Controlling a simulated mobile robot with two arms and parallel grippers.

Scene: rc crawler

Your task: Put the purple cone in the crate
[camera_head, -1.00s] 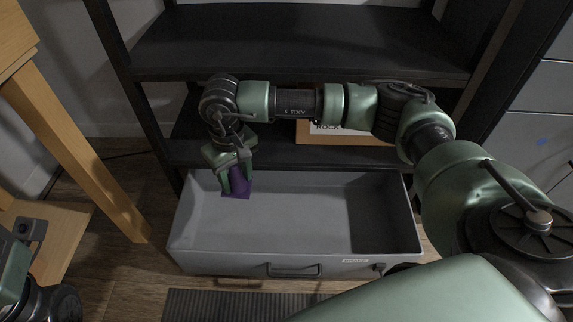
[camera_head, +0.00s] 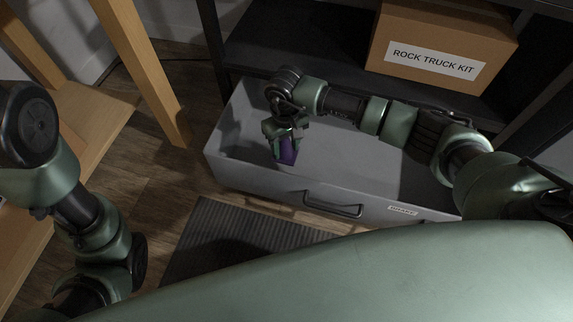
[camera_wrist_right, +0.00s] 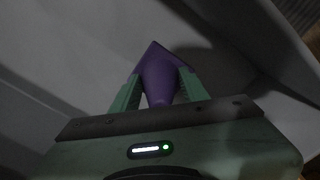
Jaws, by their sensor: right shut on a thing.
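The purple cone (camera_head: 286,152) is held in my right gripper (camera_head: 284,146), over or inside the grey crate (camera_head: 230,172), near its left end in the head view. In the right wrist view the purple cone (camera_wrist_right: 160,75) sits between the two green fingers of my right gripper (camera_wrist_right: 158,88), with its square base pointing away from the palm. The fingers are shut on it. The grey crate wall (camera_wrist_right: 225,25) surrounds it there. I cannot tell whether the cone touches the crate floor. My left arm shows at the left of the head view, but its gripper is not visible.
A cardboard box labelled ROCK TRUCK KIT (camera_head: 440,50) stands on the dark shelf (camera_head: 300,45) behind the crate. A ribbed dark mat (camera_head: 215,240) lies on the floor in front. A wooden stand (camera_head: 150,75) is at the left.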

